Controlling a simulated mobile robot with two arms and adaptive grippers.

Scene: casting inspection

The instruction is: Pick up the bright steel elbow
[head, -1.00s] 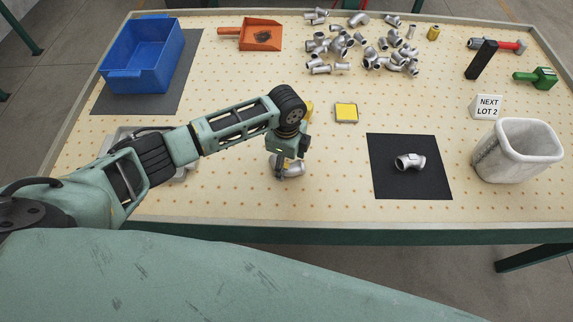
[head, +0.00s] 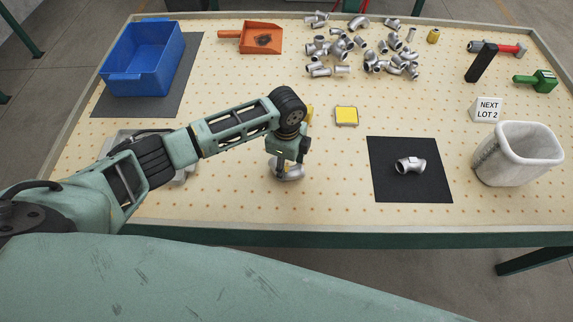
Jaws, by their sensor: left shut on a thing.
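The bright steel elbow (head: 290,173) is low over the pegboard-like table top, left of the black mat, partly hidden by my left gripper. My left gripper (head: 282,164) points down and is shut on it. I cannot tell whether the elbow still touches the table. My right gripper is not in view.
Another silver fitting (head: 410,166) lies on the black mat (head: 392,190). A white bin (head: 485,160) and a "NEXT LOT 2" sign (head: 487,108) stand right. A yellow-topped block (head: 346,115) lies behind my gripper. Several fittings (head: 345,48), an orange dustpan (head: 262,30) and a blue crate (head: 130,78) are farther back.

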